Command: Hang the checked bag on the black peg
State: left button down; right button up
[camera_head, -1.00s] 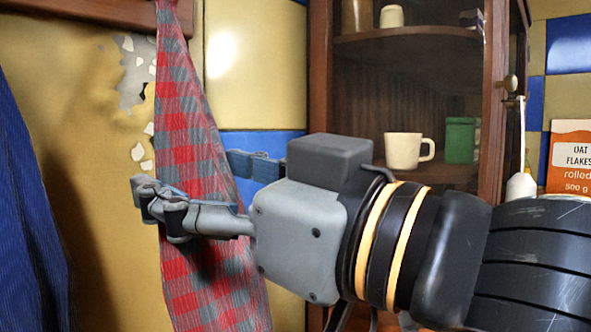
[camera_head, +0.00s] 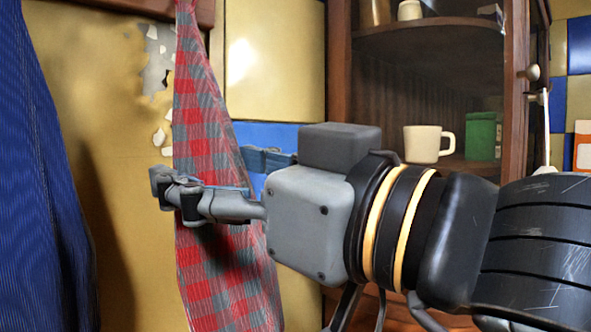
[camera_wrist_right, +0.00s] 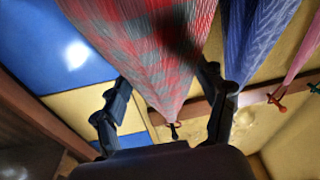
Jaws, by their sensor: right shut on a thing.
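The red and grey checked bag (camera_head: 202,125) hangs down long and narrow in the head view, its top cut off by the frame edge. My right gripper (camera_head: 172,192) lies across the middle of the bag and is shut on it. In the right wrist view the checked bag (camera_wrist_right: 150,45) runs between the fingers of my right gripper (camera_wrist_right: 164,108) and narrows towards a small dark peg (camera_wrist_right: 173,128) on the wooden rail. I take this for the black peg; whether the bag's top is on it I cannot tell. My left gripper is not in view.
A blue striped cloth (camera_head: 38,190) hangs at the left. In the right wrist view a red peg (camera_wrist_right: 277,95) sits on the brown rail (camera_wrist_right: 195,112) beside a blue cloth (camera_wrist_right: 250,40). A cabinet (camera_head: 340,70) at the right holds a cream mug (camera_head: 422,144) and a green tin (camera_head: 483,135).

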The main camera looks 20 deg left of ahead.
jog(key=o, duration=1.3)
jog(key=shift+c, duration=0.2)
